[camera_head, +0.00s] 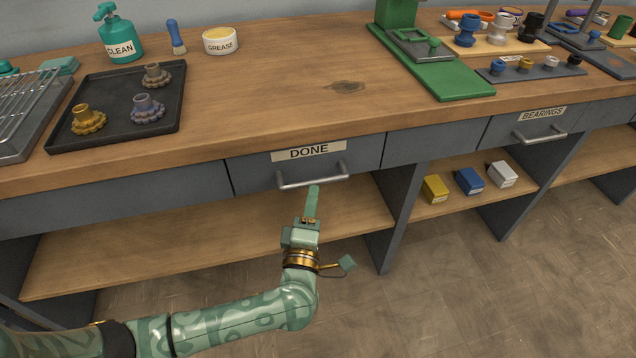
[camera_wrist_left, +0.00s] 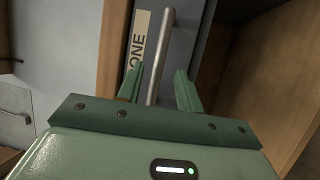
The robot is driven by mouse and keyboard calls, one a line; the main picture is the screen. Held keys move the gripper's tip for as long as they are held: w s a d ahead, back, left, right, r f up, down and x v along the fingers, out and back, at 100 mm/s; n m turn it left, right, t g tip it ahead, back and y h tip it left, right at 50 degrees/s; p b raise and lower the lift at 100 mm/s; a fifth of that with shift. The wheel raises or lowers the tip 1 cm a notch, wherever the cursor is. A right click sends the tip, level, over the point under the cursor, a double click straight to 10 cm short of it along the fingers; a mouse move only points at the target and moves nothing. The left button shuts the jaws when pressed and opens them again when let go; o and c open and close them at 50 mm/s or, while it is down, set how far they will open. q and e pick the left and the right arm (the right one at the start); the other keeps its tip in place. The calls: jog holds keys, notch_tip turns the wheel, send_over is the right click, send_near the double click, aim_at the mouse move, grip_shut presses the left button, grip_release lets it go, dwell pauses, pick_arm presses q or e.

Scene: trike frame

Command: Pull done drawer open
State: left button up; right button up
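The done drawer (camera_head: 262,174) is a dark grey front under the bench top, labelled DONE, and sits flush with the front beside it. Its silver bar handle (camera_head: 300,183) runs across it below the label. I cannot tell whether a finger touches the bar. My right gripper is not in view.
A black tray (camera_head: 63,144) with several gear-like parts, a CLEAN bottle (camera_head: 119,36) and a GREASE tub (camera_head: 220,42) stand on the bench. The bearings drawer (camera_head: 512,128) is to the right. Small boxes (camera_head: 469,181) sit on the shelf below. Floor in front is clear.

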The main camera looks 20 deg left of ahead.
aim_at(317, 181)
pick_arm(q)
jog(key=b+x, duration=0.1)
jog(key=x, duration=0.3)
jog(key=shift+w+f, duration=0.1)
jog(key=shift+w, duration=0.15)
jog(key=shift+w+a+r, duration=0.15)
jog(key=shift+w+r, duration=0.1)
jog(key=shift+w, duration=0.25)
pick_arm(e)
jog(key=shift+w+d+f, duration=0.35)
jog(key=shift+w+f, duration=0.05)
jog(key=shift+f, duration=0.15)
